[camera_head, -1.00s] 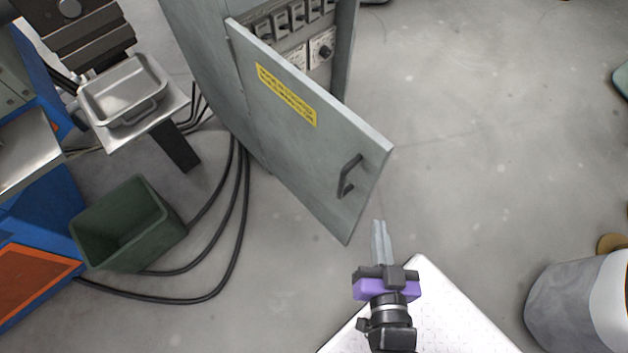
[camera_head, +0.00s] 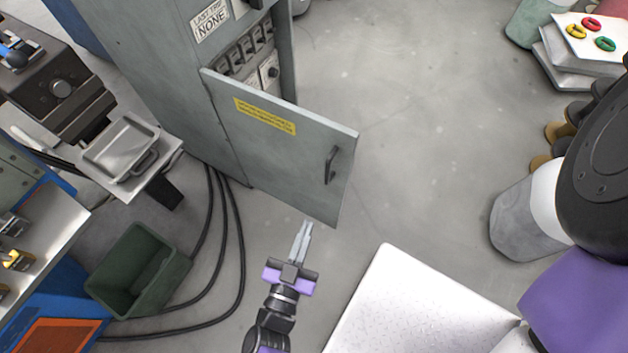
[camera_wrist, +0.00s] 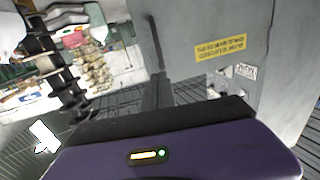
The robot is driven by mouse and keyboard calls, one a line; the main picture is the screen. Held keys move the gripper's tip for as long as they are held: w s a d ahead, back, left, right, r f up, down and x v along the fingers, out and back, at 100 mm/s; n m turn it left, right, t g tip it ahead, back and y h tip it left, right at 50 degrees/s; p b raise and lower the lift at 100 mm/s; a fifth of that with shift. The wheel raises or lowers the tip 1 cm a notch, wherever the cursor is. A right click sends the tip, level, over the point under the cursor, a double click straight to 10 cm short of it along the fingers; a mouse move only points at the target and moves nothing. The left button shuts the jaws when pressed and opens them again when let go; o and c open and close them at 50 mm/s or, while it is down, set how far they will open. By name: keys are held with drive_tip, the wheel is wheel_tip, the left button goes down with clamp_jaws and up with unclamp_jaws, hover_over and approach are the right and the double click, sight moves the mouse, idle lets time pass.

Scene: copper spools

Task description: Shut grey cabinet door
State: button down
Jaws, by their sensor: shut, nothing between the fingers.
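The grey cabinet (camera_head: 150,75) stands at the upper left of the head view. Its door (camera_head: 270,150) is swung wide open, with a yellow label (camera_head: 265,116) and a dark bar handle (camera_head: 331,165) near its free edge. My gripper (camera_head: 306,226) is shut and empty, its fingertips near the door's lower edge in the head view; I cannot tell whether they touch. In the wrist view the door (camera_wrist: 205,75) faces the camera, with its handle (camera_wrist: 154,42) to the left and its yellow label (camera_wrist: 221,47) near the middle.
A dark green bin (camera_head: 138,270) and black cables (camera_head: 212,290) lie on the floor left of my gripper. A metal tray (camera_head: 120,150) is at the left. A grey bucket-like container (camera_head: 520,222) stands at right. Floor right of the door is clear.

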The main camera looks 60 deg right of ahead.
sight(327, 170)
drive_tip(key=p+x, duration=0.3)
drive_tip(key=x, duration=1)
drive_tip(key=shift+w+d, duration=0.1)
drive_tip(key=shift+d, duration=0.25)
drive_tip(key=shift+d, duration=0.15)
